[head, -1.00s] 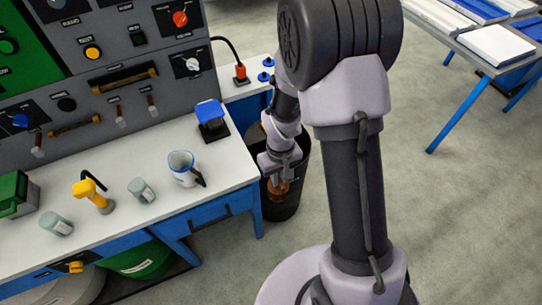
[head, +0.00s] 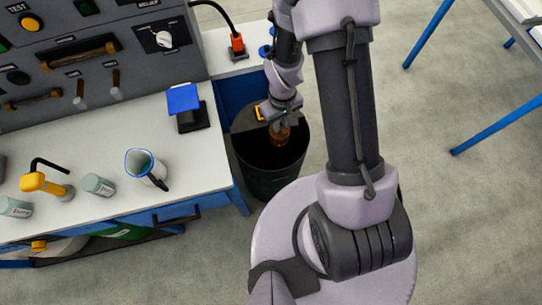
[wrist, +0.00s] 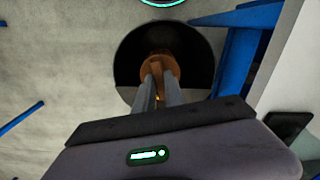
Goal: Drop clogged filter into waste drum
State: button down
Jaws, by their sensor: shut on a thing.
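The waste drum (head: 268,186) is a dark, open-topped round bin standing on the floor beside the bench's right end. In the wrist view its dark mouth (wrist: 200,45) surrounds the filter. The clogged filter (head: 280,136) is a small brown-orange cylinder, also seen end-on in the wrist view (wrist: 158,64). My gripper (head: 281,122) is shut on the filter and points down over the drum's mouth. In the wrist view my two grey fingers (wrist: 160,85) reach to the filter. I cannot tell its exact height relative to the rim.
The white-topped bench (head: 120,180) with blue legs is left of the drum. It carries a blue-rimmed jug (head: 145,167), a blue-topped black block (head: 185,105), a yellow-handled tool (head: 45,184) and small jars. Blue table legs stand at upper right. The floor at right is clear.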

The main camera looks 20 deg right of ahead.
notch_tip(320, 180, down, 5)
jog(key=b, duration=0.2)
jog(key=shift+r+b, duration=0.2)
jog(key=shift+b, duration=0.15)
jog(key=shift+r, duration=0.1)
jog(key=c, duration=1.3)
grip_release()
jog(key=shift+c, duration=0.2)
notch_tip(320, 180, up, 17)
jog(key=p, duration=0.7)
jog(key=shift+r, duration=0.2)
